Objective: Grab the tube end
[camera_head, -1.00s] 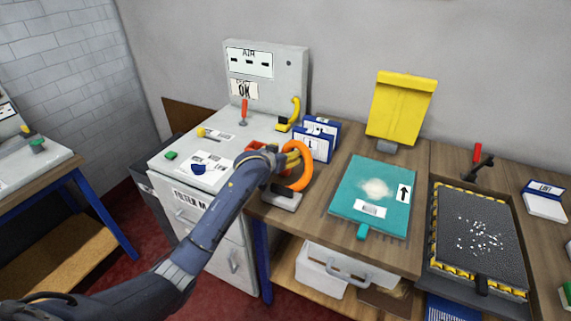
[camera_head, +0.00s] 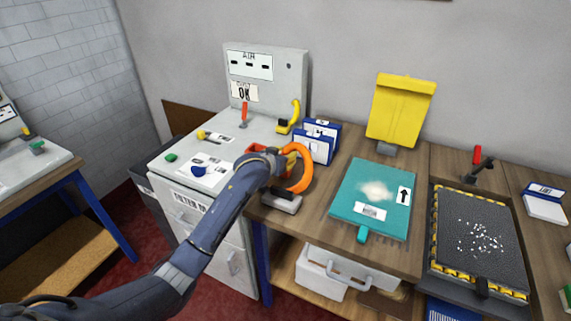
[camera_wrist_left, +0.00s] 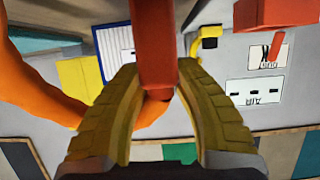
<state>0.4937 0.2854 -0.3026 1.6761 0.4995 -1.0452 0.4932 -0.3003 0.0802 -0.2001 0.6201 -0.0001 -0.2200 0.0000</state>
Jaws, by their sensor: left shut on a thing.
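The orange tube (camera_head: 307,170) curves in a loop beside my left gripper (camera_head: 283,163), above the left part of the wooden bench. In the left wrist view the orange tube (camera_wrist_left: 38,78) arcs from the left and runs behind the fingers. A red end piece (camera_wrist_left: 155,40) stands between the two yellow ribbed fingers of my left gripper (camera_wrist_left: 158,68). The fingers are closed in on its sides. In the head view my wrist hides most of the fingers and the grip. My right gripper is not in view.
Blue-and-white boxes (camera_head: 314,147) stand just behind the tube. A grey device (camera_head: 282,203) sits below the gripper. A grey cabinet (camera_head: 235,262) stands left.

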